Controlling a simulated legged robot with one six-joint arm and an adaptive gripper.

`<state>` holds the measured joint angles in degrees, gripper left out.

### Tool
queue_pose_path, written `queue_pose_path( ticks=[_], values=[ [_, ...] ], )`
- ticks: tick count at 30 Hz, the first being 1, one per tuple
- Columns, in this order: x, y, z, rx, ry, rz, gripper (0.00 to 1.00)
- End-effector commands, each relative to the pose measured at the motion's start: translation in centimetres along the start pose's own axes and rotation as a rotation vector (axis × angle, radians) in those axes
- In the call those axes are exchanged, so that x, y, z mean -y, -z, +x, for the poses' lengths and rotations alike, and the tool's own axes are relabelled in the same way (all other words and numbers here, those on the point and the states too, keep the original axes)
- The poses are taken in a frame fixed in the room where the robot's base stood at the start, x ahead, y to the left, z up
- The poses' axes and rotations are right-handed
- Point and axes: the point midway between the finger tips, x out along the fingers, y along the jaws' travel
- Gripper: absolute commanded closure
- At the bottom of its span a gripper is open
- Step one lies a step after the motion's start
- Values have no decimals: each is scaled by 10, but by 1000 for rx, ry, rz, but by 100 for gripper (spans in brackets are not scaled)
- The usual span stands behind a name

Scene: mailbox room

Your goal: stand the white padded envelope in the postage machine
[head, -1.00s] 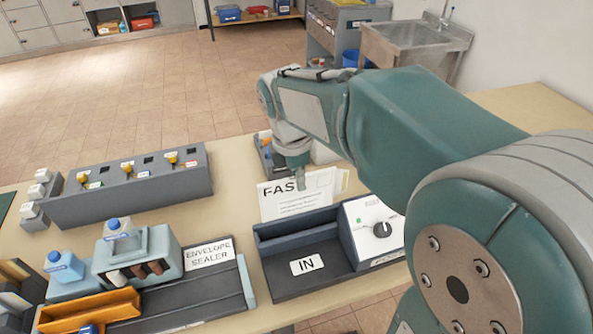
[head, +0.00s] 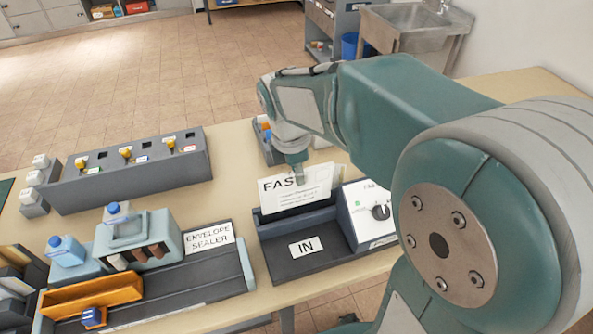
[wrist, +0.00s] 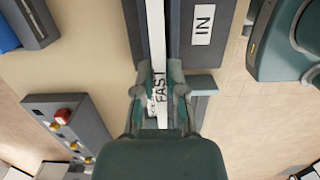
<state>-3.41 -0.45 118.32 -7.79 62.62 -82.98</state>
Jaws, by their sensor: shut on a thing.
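The white padded envelope (head: 305,188), printed "FAST", stands upright in the head view at the back slot of the postage machine (head: 287,268), the dark tray marked "IN" with a dial box at its right. Its lower edge is hidden behind the slot's front wall. My gripper (head: 297,174) is above the envelope and shut on its top edge. In the wrist view my gripper (wrist: 160,95) pinches the envelope (wrist: 156,40), seen edge-on along the machine's dark channel (wrist: 133,20). I cannot tell whether the envelope touches the slot floor.
The envelope sealer (head: 205,285) with an orange tray (head: 92,297) is left of the machine. A grey box with yellow levers (head: 130,170) stands at the back left. A small dark holder (head: 268,145) is behind the envelope. Bare tabletop (head: 235,160) lies between them.

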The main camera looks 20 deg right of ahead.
Motion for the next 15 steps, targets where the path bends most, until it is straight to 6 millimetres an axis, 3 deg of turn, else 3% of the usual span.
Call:
queue_pose_path(
  ticks=[15],
  values=[
    [0,1,12,0,1,0,100]
  ],
)
